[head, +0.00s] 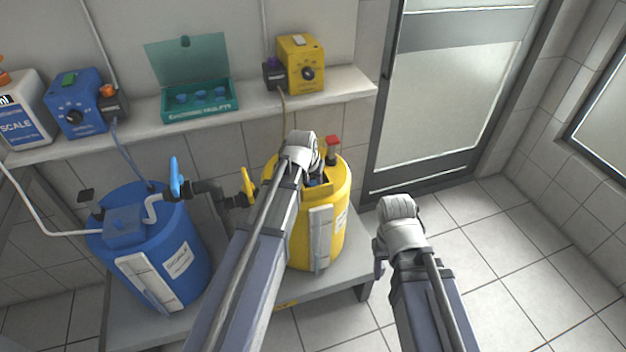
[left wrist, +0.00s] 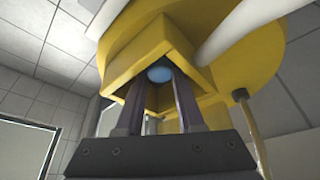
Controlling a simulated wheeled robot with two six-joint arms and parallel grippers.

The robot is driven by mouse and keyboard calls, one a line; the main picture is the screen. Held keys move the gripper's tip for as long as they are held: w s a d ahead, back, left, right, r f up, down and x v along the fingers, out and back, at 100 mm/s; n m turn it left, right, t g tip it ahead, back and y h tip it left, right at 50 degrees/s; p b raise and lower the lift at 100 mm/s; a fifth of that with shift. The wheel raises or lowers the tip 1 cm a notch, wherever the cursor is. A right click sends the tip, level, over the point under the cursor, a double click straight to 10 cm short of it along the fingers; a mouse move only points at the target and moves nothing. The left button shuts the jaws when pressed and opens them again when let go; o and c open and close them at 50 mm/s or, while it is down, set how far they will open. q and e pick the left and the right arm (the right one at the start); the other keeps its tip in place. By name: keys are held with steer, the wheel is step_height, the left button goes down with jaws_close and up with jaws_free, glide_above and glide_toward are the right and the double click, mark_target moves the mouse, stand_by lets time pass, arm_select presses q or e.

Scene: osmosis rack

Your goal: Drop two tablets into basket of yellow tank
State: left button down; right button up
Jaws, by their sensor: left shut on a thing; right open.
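The yellow tank (head: 333,235) stands on a low bench. Its basket (head: 317,191) is a yellow box at the top, and its walls also show in the left wrist view (left wrist: 128,62). My left gripper (head: 314,180) is at this basket, mostly hidden by its own wrist in the head view. In the left wrist view, its fingers (left wrist: 157,82) are shut on a blue tablet (left wrist: 159,74), framed by the basket walls. My right gripper (head: 380,262) is open, right of the tank, partly hidden by its wrist. An open teal box (head: 200,114) on the shelf holds blue tablets (head: 200,96).
A blue tank (head: 190,235) stands left, with pipes and valve handles (head: 248,185) between the tanks. The shelf (head: 340,87) holds a blue pump (head: 78,103), a yellow pump (head: 303,62) and a white canister (head: 24,115). The floor (head: 480,300) at right is free.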

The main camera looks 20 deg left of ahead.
stand_by(0.4)
arm_select(q)
steer(key=shift+c, duration=2.2)
jaws_free()
steer(key=shift+c, duration=1.1)
steer(key=shift+o, duration=1.3)
steer(key=shift+a, duration=0.1)
steer(key=shift+r+p, duration=0.55)
steer(key=shift+p, duration=0.05)
steer(key=shift+w+r+p, duration=0.1)
steer(key=shift+r+p, duration=0.9)
steer(key=shift+r, duration=0.05)
